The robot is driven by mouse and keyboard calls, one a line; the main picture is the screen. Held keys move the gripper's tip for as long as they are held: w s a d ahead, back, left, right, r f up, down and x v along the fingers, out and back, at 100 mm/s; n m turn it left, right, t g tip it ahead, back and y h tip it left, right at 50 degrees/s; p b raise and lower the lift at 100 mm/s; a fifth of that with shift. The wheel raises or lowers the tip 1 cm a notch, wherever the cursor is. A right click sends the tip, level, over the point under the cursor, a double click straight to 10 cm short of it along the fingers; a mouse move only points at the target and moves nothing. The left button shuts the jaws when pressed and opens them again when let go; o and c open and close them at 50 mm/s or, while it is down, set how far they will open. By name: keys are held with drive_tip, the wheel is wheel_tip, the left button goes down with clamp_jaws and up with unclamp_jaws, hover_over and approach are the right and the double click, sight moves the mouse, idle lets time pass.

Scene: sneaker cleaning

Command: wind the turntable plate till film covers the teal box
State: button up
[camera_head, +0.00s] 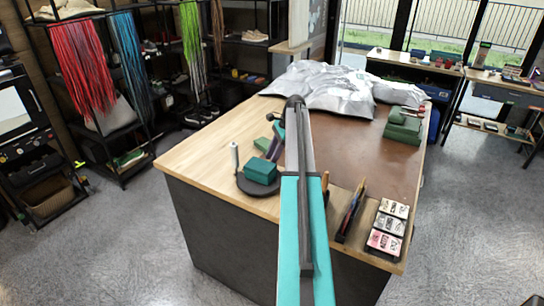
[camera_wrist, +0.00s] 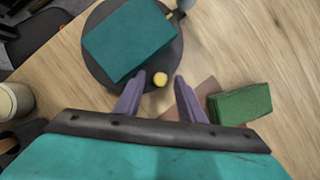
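The teal box (camera_head: 260,171) sits on the dark round turntable plate (camera_head: 243,186) near the table's left front side. In the wrist view the teal box (camera_wrist: 130,38) lies flat on the plate (camera_wrist: 95,72), its top bare, with no film visible on it. A yellow knob (camera_wrist: 160,79) stands at the plate's rim. My gripper (camera_wrist: 168,82) is open, its purple fingers spread on either side of the knob, with no clear contact. In the head view my gripper (camera_head: 274,151) is partly hidden behind my arm. A white upright roll (camera_head: 234,157) stands beside the plate.
A green block (camera_wrist: 240,103) lies right of my fingers. A cream cylinder (camera_wrist: 14,100) is at the wrist view's left. On the table (camera_head: 205,151) are a crumpled silver sheet (camera_head: 325,88), stacked green boxes (camera_head: 404,127) and a card tray (camera_head: 387,228). The table's left corner is clear.

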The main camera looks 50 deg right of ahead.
drive_tip(key=shift+f, duration=0.25)
drive_tip(key=shift+c, duration=0.2)
clamp_jaws()
drive_tip(key=shift+a, duration=0.1)
drive_tip(key=shift+w+a, duration=0.1)
drive_tip(key=shift+w, duration=0.15)
